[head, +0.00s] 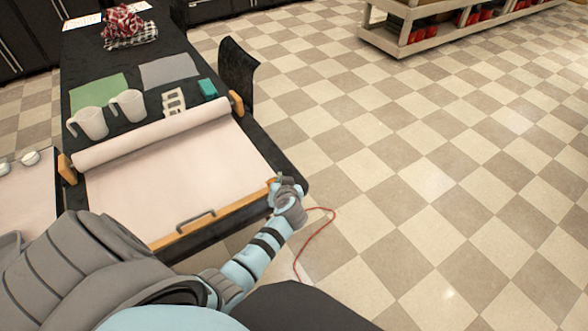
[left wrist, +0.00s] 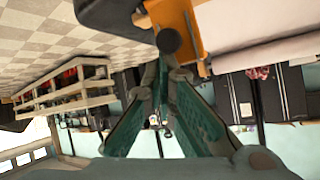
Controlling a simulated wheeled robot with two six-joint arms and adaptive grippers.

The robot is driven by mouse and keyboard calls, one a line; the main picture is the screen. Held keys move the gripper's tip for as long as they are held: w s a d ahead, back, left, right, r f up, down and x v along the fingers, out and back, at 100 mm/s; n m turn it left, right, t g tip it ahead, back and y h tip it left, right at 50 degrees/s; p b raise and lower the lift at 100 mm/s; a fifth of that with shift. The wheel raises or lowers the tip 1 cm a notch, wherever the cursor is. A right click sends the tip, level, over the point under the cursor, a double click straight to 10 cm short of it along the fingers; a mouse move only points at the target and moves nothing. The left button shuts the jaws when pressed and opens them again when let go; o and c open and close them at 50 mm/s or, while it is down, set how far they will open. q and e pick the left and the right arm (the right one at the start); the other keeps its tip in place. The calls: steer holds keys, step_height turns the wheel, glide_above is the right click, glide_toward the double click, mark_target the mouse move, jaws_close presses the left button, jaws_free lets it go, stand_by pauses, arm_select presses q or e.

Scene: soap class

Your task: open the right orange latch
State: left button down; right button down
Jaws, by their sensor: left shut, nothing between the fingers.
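The paper holder has an orange-brown wooden bar (head: 225,211) along its front edge, with a grey handle (head: 196,221). A small orange piece, apparently the right latch (head: 270,181), is at the bar's right end, partly hidden by my left gripper (head: 283,182). In the left wrist view, an orange part (left wrist: 180,25) with a dark round knob (left wrist: 168,40) is just beyond my left gripper (left wrist: 163,76). The gripper's green fingers come together, shut and empty, close to the knob; I cannot tell whether they touch it. My right gripper is not seen.
A white paper roll (head: 150,133) lies across the dark table (head: 125,55), with its sheet spread toward me. Two white jugs (head: 128,105), a green cloth (head: 98,92) and a teal block (head: 207,88) are behind it.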

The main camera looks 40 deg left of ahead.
arm_select(q)
steer(key=shift+a+r, duration=0.15)
steer(key=shift+a, duration=0.1)
steer(key=shift+d+r+p, duration=0.1)
steer(key=shift+r+p, duration=0.7)
steer(key=shift+r, duration=0.05)
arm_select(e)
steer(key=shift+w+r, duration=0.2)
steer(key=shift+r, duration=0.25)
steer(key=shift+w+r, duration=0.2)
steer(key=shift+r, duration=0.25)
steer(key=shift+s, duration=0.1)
arm_select(q)
steer(key=v, duration=0.7)
steer(key=shift+s+d+r, duration=0.1)
steer(key=shift+s, duration=0.05)
